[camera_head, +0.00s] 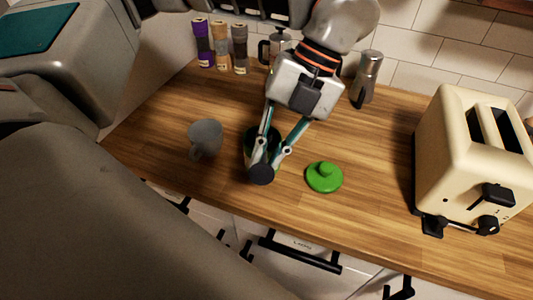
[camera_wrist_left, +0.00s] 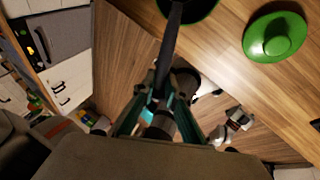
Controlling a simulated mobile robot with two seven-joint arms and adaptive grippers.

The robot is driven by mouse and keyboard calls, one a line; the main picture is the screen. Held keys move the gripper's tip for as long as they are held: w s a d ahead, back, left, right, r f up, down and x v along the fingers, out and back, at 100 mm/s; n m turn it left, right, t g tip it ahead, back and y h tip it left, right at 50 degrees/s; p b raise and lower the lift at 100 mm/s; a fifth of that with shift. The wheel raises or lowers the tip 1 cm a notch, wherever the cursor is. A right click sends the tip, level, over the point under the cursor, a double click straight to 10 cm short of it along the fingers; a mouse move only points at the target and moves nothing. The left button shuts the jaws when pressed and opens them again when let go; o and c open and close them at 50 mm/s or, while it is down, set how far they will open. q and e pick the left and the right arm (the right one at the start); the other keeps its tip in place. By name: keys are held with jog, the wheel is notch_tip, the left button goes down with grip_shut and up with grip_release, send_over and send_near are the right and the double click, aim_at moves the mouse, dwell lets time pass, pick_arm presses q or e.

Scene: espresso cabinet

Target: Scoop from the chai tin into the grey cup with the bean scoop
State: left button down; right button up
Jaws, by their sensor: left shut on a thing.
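In the wrist view my left gripper (camera_wrist_left: 165,100) grips the scoop's long dark handle (camera_wrist_left: 172,45), which runs up to the chai tin (camera_wrist_left: 207,8). The tin (camera_head: 248,150) is dark green and open, partly hidden behind the fingers; the far end of the scoop is out of sight. The grey cup (camera_head: 206,135) stands upright left of the tin, its handle toward the front. The green lid (camera_head: 324,177) lies right of the tin.
A cream toaster (camera_head: 460,170) stands at the right. A silver canister (camera_head: 367,78), a French press (camera_head: 276,46) and three jars (camera_head: 221,46) line the back. The counter (camera_head: 370,140) is clear between lid and toaster; its front edge is close to the tin.

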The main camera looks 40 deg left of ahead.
pick_arm(q)
jog(key=shift+s+d+f+n+t+y+b, duration=0.2)
jog(key=shift+s+t+y+b, duration=0.15)
jog(key=shift+t, duration=0.2)
jog(key=shift+s+d+f+n+t+y+b, duration=0.15)
jog(key=shift+f+t+y+b, duration=0.1)
jog(key=shift+t+y, duration=0.25)
jog(key=shift+r+p, duration=0.5)
jog(key=shift+r, duration=0.45)
jog(key=shift+r+t+p, duration=0.25)
jog(key=shift+r+p, duration=0.05)
jog(key=shift+r, duration=0.4)
